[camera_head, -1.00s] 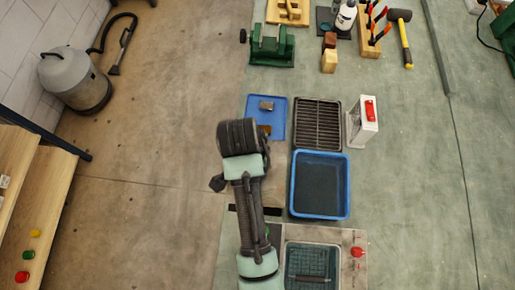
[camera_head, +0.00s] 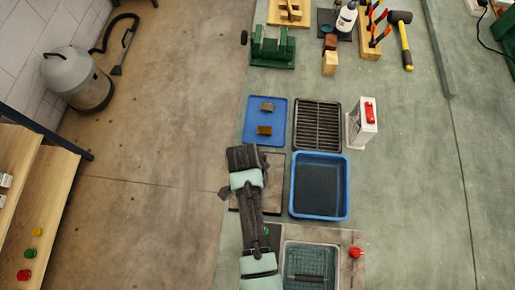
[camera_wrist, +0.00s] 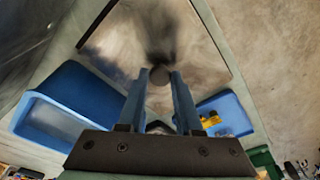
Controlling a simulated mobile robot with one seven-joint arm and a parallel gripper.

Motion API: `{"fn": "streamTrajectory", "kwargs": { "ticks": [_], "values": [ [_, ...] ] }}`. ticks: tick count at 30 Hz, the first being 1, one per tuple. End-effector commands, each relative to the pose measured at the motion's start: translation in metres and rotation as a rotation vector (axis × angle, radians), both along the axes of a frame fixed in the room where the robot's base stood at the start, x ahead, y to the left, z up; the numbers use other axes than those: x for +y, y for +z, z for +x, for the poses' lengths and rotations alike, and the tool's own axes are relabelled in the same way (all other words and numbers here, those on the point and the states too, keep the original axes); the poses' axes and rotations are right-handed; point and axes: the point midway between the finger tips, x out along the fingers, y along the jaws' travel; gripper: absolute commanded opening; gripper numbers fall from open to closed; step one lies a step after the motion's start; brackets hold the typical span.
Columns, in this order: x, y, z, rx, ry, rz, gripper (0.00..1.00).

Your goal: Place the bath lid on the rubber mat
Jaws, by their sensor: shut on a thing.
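The bath lid (camera_head: 274,178) is a flat, stained metal plate left of the blue tub, partly covered by my arm in the head view. In the wrist view the lid (camera_wrist: 205,62) fills the top middle, with its round knob (camera_wrist: 160,76) between my fingertips. My gripper (camera_wrist: 160,72) is shut on this knob. A thin dark border, which looks like the rubber mat (camera_wrist: 96,22), shows along the lid's edges. The lid covers most of the mat. I cannot tell whether the lid touches it or hangs just above. The gripper is hidden in the head view.
The blue tub (camera_head: 346,190) stands close right of the lid. A blue tray (camera_head: 250,120) with two small blocks and a black rack (camera_head: 317,125) lie behind. The bath (camera_head: 340,262) with a basket is in front, by a red knob (camera_head: 356,253). Open bench lies to the right.

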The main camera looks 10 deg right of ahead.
Motion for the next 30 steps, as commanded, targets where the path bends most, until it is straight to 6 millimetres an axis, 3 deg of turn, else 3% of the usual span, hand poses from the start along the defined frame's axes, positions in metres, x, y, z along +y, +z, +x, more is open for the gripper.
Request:
{"fn": "streamTrajectory", "kwargs": {
  "ticks": [4, 5, 9, 22, 30],
  "values": [
    [0.0, -0.004, 0.0, 0.0, 0.0, 0.0, 0.0],
    [0.0, -0.003, 0.0, 0.0, 0.0, 0.0, 0.39],
    [0.0, -0.003, 0.0, 0.001, 0.0, 0.0, 0.64],
    [0.001, 0.007, 0.0, -0.001, 0.0, 0.0, 0.64],
    [0.008, 0.055, -0.003, -0.003, 0.001, -0.001, 0.64]
  ]
}}
